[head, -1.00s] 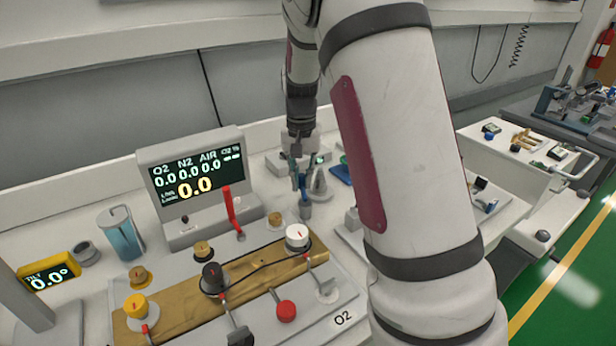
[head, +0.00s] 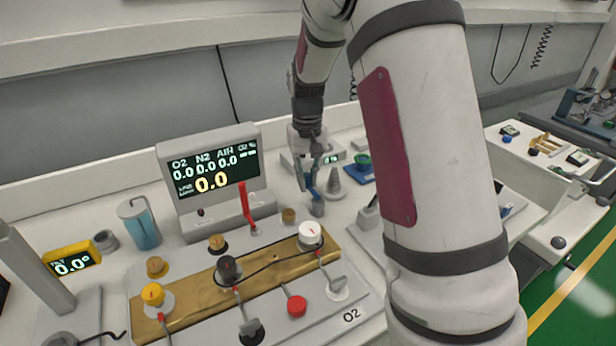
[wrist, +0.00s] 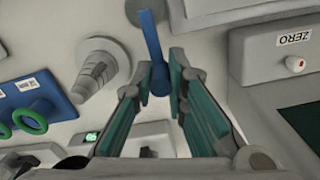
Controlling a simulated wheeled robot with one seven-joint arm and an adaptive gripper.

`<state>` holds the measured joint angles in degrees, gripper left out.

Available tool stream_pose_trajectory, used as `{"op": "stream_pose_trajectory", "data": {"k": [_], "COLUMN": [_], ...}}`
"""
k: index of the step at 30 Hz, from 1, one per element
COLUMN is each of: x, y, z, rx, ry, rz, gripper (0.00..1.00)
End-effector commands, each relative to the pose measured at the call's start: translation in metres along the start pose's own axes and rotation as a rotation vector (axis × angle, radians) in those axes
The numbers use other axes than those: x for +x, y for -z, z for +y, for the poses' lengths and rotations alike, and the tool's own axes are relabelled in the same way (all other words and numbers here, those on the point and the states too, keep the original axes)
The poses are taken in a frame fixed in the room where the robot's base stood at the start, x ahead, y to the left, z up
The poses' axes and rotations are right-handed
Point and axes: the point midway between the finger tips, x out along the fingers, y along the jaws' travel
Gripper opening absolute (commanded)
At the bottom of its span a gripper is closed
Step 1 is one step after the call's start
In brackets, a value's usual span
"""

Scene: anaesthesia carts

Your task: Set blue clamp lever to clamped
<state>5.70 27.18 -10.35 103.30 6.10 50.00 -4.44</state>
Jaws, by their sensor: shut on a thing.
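The blue clamp lever (wrist: 154,48) shows in the wrist view. It runs from a grey round post (wrist: 145,12) at the top edge down to a rounded end between the fingertips. My gripper (wrist: 159,72) has its two green-padded fingers on either side of that end, shut on it. In the head view my gripper (head: 310,162) reaches down behind the display, and the blue lever (head: 314,187) shows only as a small piece by the short grey post (head: 317,206). The lever's exact angle is hard to tell there.
A grey stepped cone (head: 335,182) stands close to the right of the lever. A blue block with a green ring (head: 362,166) lies beyond it. The gas display (head: 210,170) and the brass valve panel (head: 200,285) with several knobs are nearer. A ZERO-labelled box (wrist: 280,50) is at right.

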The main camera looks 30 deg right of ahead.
Motion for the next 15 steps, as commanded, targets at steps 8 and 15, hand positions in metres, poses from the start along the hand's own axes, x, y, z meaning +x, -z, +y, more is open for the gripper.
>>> {"op": "stream_pose_trajectory", "data": {"k": [8,15], "x": [-0.0006,-0.0003], "y": [-0.0002,-0.0003], "z": [-0.0024,-0.0015], "rx": [-0.003,-0.001], "ry": [0.003,0.002], "rz": [0.000,-0.001], "gripper": [0.23,0.34]}}
